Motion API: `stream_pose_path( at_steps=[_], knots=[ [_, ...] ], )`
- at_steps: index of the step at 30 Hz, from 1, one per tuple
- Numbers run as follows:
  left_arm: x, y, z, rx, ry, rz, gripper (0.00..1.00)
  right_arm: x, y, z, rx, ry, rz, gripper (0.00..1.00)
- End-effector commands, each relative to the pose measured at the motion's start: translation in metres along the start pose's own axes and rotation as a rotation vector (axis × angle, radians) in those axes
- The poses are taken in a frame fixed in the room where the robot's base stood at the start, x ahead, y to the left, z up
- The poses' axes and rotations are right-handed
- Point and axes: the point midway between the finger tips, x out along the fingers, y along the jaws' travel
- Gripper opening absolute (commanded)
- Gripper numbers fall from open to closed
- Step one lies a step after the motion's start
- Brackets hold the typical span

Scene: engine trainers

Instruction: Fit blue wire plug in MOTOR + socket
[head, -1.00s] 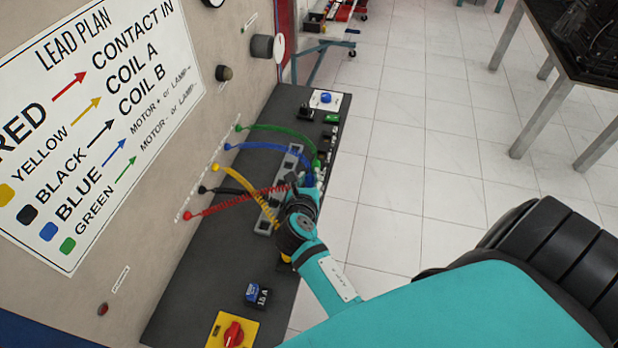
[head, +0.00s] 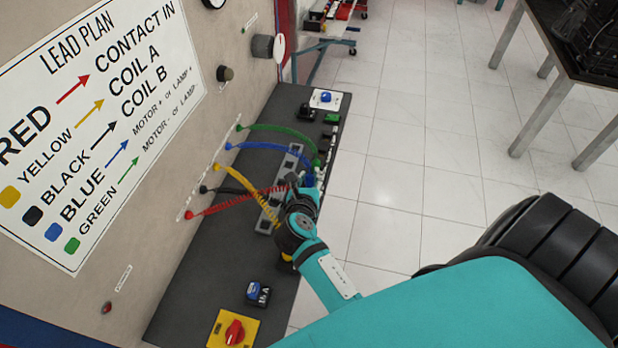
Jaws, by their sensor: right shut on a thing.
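The blue wire (head: 265,146) runs from the panel wall across the dark bench to its plug (head: 309,181), which is at the tip of my right gripper (head: 308,186). My right gripper is shut on the blue plug, near the bench's right edge. The MOTOR + socket is hidden or too small to make out, so I cannot tell whether the plug is in it. The lead plan (head: 100,115) on the wall pairs blue with MOTOR + or LAMP +. My left gripper is not in view.
Green (head: 280,129), yellow (head: 240,185), red (head: 235,201) and black (head: 229,190) wires cross the bench (head: 200,270) around a grey rail (head: 291,160). A yellow plate with a red knob (head: 234,331) sits at the near end.

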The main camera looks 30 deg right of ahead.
Motion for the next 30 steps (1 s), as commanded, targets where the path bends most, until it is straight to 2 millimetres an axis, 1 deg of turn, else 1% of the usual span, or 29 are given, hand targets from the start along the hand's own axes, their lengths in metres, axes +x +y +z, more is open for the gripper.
stream_pose_path(
  at_steps=[22, 23, 24, 25, 30],
  knots=[
    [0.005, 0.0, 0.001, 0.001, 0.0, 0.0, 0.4, 0.004, 0.001, -0.01, -0.001, 0.0, 0.0, 0.0],
    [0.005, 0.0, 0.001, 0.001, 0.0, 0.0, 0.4, 0.004, 0.001, -0.01, -0.001, 0.0, 0.0, 0.23],
    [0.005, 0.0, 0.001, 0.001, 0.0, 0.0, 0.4, 0.004, 0.001, -0.01, -0.001, 0.001, 0.0, 0.29],
    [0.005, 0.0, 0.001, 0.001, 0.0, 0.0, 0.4, 0.004, 0.001, -0.01, -0.001, 0.001, 0.0, 0.33],
    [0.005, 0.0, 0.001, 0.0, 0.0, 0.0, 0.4, 0.004, 0.001, -0.011, -0.002, 0.002, -0.001, 0.33]
  ],
)
